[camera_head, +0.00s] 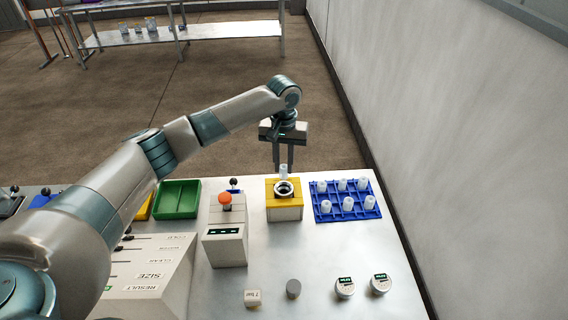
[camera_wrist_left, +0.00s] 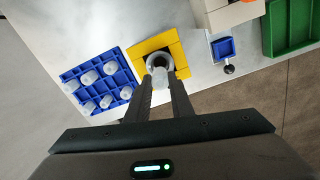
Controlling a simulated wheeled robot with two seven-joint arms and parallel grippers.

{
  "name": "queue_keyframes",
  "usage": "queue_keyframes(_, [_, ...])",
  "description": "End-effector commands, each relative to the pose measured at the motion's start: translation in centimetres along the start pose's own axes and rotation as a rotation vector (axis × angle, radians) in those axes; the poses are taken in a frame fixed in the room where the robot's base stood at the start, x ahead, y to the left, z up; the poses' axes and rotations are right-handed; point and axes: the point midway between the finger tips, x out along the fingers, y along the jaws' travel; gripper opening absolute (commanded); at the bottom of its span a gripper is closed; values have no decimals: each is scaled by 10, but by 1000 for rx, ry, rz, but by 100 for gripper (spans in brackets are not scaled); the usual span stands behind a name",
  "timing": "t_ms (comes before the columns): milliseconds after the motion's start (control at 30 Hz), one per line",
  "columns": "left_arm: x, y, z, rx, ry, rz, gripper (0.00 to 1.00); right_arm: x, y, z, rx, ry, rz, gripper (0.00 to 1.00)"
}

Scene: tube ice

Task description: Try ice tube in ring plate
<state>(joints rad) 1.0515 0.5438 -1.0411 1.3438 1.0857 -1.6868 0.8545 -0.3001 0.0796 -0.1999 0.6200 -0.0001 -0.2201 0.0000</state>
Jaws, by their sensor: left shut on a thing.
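My left gripper (camera_head: 283,168) is shut on a whitish ice tube (camera_head: 284,171), held upright at the far side of the ring plate (camera_head: 284,188). The ring plate is a pale ring with a dark centre on a yellow block (camera_head: 284,211). In the left wrist view the ice tube (camera_wrist_left: 160,79) sits between the fingertips and overlaps the ring (camera_wrist_left: 160,60) on the yellow block (camera_wrist_left: 174,43). I cannot tell whether the tube touches the ring or is above it. My right gripper is not in view.
A blue rack (camera_head: 345,214) with several white tubes stands right of the yellow block. A box with an orange button (camera_head: 225,199) and a green tray (camera_head: 177,199) are to the left.

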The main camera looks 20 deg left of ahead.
Motion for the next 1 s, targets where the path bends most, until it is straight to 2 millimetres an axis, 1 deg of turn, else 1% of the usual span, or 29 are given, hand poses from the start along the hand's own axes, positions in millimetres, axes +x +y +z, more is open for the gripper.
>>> queue_keyframes(267, [10,0,0,0,0,-1,0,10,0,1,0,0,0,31])
queue_keyframes(833, [40,0,0,0,1,0,0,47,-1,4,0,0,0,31])
queue_keyframes(1000, [49,0,1,-1,-1,-1,0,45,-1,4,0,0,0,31])
